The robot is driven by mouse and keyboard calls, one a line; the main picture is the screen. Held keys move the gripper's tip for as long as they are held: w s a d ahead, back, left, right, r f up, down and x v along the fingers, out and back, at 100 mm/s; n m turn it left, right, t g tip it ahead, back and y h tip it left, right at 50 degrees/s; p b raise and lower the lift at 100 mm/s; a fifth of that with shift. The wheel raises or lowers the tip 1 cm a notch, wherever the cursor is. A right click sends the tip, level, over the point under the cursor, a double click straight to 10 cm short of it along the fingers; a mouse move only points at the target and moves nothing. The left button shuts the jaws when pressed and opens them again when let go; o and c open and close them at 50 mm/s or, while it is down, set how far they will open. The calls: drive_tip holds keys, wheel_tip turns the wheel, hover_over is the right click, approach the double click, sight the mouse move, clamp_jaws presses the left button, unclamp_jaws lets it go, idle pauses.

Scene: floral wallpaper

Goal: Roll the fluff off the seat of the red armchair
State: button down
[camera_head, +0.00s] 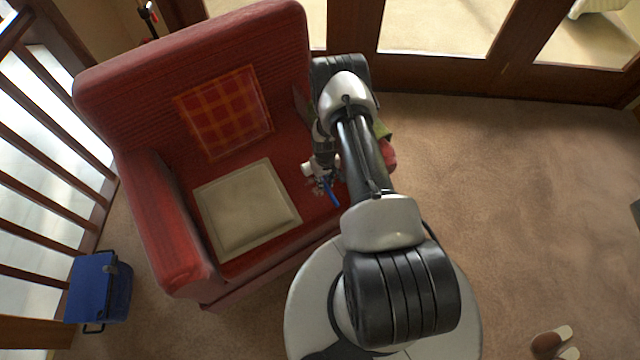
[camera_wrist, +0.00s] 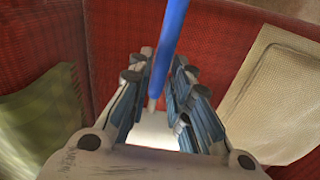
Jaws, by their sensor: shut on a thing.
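The red armchair (camera_head: 195,55) fills the upper left of the head view, and its red fabric (camera_wrist: 240,40) shows in the wrist view. My gripper (camera_head: 321,183) is low over the right part of the seat, right of a beige cushion. It is shut on a roller with a blue handle (camera_head: 331,193). In the wrist view the blue handle (camera_wrist: 171,40) runs up between the fingers (camera_wrist: 158,80), with a white part (camera_wrist: 155,130) below it. I cannot tell whether the roller touches the seat. I cannot make out any fluff; my arm hides part of the seat.
The beige cushion (camera_head: 245,210) lies on the seat's left; a plaid cushion (camera_head: 225,110) leans on the backrest. Something green (camera_head: 382,130) is partly behind my arm. A blue box (camera_head: 95,290) stands left of the chair, by a railing. The carpet on the right is mostly free.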

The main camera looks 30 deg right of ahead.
drive_tip(key=s+a+f+b, duration=0.1)
drive_tip(key=s+a, duration=0.3)
drive_tip(key=b, duration=0.4)
hover_over(322, 207)
drive_tip(key=shift+a+f, duration=0.2)
drive_tip(key=shift+f, duration=2.75)
drive_tip(key=shift+f, duration=1)
drive_tip(key=shift+d, duration=0.1)
